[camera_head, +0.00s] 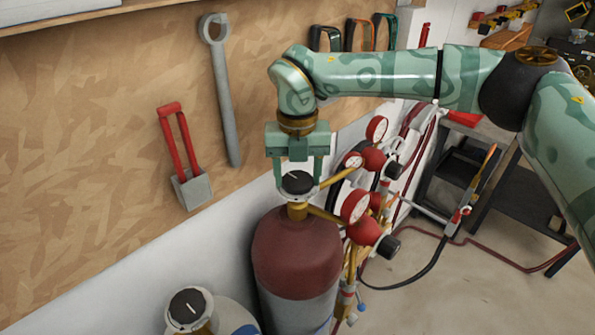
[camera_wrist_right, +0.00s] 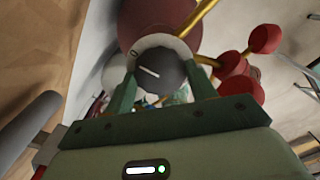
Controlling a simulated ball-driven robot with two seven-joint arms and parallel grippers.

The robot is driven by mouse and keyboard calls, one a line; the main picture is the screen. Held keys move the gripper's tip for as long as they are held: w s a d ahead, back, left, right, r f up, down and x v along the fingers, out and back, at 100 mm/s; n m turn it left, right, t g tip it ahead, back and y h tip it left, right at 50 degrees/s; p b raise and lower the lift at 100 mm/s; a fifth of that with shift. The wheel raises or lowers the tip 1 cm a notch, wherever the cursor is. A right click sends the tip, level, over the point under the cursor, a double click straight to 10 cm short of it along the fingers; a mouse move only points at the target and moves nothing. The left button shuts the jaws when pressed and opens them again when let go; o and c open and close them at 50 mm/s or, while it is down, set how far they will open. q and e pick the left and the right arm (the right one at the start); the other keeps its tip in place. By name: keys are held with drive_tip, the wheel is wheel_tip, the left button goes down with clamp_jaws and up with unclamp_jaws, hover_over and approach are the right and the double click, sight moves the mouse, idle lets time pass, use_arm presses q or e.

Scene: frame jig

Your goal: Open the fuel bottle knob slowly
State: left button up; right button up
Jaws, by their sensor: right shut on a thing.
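The fuel bottle (camera_head: 297,255) is a cylinder with a dark red top and a grey lower body, standing upright in the middle of the head view. Its dark round knob (camera_head: 297,183) has a white line mark and sits on a brass valve. My right gripper (camera_head: 297,187) comes down from above and is shut on the knob, one finger on each side. In the right wrist view the knob (camera_wrist_right: 158,70) shows between the two green fingers (camera_wrist_right: 160,82), its white mark slanting. My left gripper is not in view.
Red gauges (camera_head: 356,207) and hoses stand close to the right of the valve. A second bottle with a dark knob (camera_head: 188,308) is at the lower left. A wooden board (camera_head: 90,150) with a wrench (camera_head: 224,95) and a red-handled tool (camera_head: 180,150) is behind.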

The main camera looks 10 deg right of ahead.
sight(298, 178)
drive_tip(key=shift+r+n+p, duration=0.1)
drive_tip(key=shift+n+p, duration=0.8)
drive_tip(key=shift+n, duration=1.7)
drive_tip(key=o, duration=1)
wheel_tip(298, 178, up, 16)
drive_tip(key=shift+r+b, duration=0.15)
drive_tip(key=shift+b, duration=0.4)
